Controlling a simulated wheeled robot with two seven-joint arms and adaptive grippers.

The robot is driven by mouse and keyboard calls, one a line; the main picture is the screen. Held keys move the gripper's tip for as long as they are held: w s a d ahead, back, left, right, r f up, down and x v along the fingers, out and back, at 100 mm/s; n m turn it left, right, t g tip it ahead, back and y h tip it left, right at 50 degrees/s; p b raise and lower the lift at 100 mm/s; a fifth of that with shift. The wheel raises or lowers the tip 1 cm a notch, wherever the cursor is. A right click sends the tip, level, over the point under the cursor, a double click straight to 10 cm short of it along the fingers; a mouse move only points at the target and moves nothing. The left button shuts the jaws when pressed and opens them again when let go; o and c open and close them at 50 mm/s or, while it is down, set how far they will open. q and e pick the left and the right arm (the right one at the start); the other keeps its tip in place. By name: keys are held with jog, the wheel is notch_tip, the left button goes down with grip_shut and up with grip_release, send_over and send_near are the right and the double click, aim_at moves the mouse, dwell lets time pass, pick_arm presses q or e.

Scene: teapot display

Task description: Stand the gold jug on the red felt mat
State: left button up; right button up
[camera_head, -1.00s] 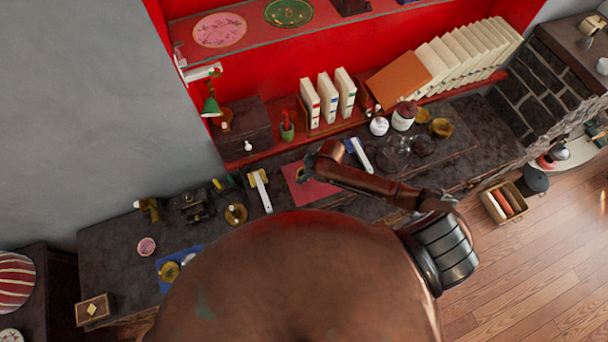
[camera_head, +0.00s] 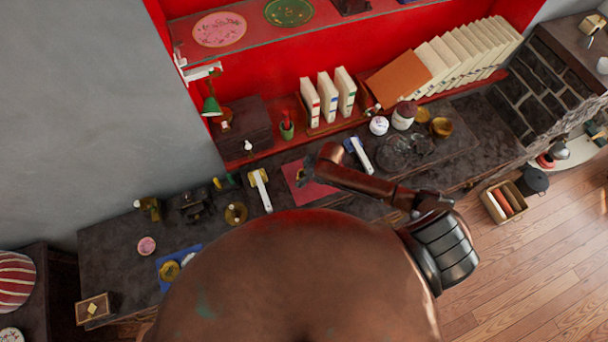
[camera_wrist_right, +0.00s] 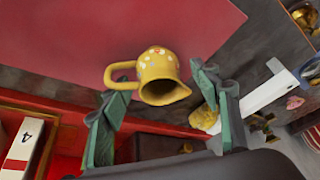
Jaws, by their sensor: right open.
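The gold jug (camera_wrist_right: 158,72) stands upright on the red felt mat (camera_wrist_right: 120,30) in the right wrist view, its mouth towards the camera and its handle to the left. My right gripper (camera_wrist_right: 160,84) is open, with its green fingers apart on either side of the jug. I see no clear contact. In the head view the red mat (camera_head: 322,190) lies on the dark counter, and the jug (camera_head: 300,174) is a small gold patch by my right gripper (camera_head: 306,168), which partly hides it. My left gripper is not in view.
White binders (camera_head: 327,96) stand behind. A dark glass-like cluster (camera_head: 405,150) and jars (camera_head: 404,115) are further right. A brass dish (camera_head: 236,213) is at left.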

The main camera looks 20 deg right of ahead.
jog(key=shift+r, duration=0.15)
jog(key=b+v, duration=0.1)
jog(key=v, duration=1.1)
